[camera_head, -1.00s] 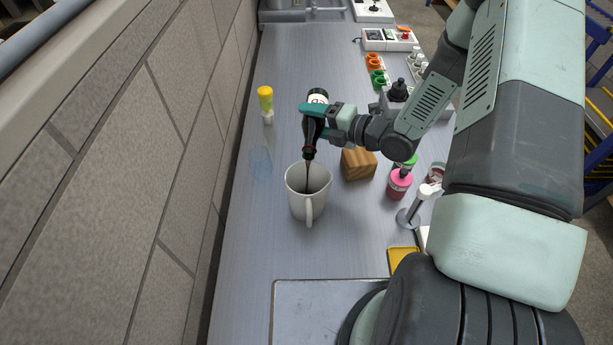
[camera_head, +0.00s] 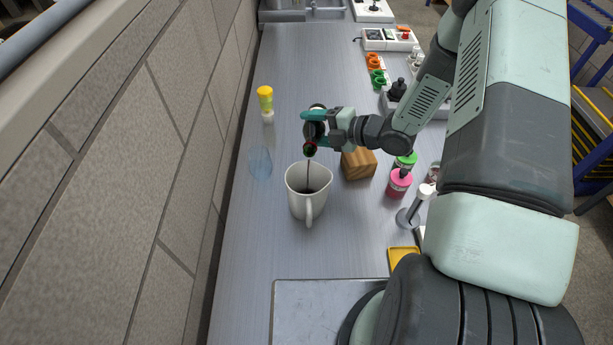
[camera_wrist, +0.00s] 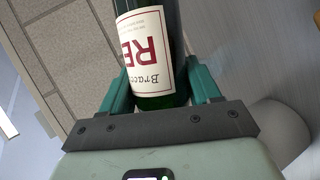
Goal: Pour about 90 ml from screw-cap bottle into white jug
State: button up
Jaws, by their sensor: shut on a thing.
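The screw-cap bottle (camera_head: 310,150) is dark green glass with a cream label, and its open mouth faces the white jug. My gripper (camera_head: 313,129) is shut around its body and holds it tilted above the counter. In the wrist view the bottle (camera_wrist: 150,45) sits between the two teal fingers, its label partly readable. A thin dark stream falls from the mouth into the white jug (camera_head: 299,207). The jug stands upright, handle toward the camera, with dark liquid inside. The mouth is above the jug's far rim, apart from it.
A clear glass (camera_head: 260,162) stands to the left, and a yellow-topped bottle (camera_head: 265,101) farther back. The stone wall (camera_head: 150,190) bounds the counter's left side.

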jog(key=shift+w+f+m, duration=0.15)
jog(key=shift+f+m, duration=0.15)
jog(key=shift+f, duration=0.1)
jog(key=shift+f+g, duration=0.25)
jog(key=shift+g, duration=0.05)
dwell(1.5)
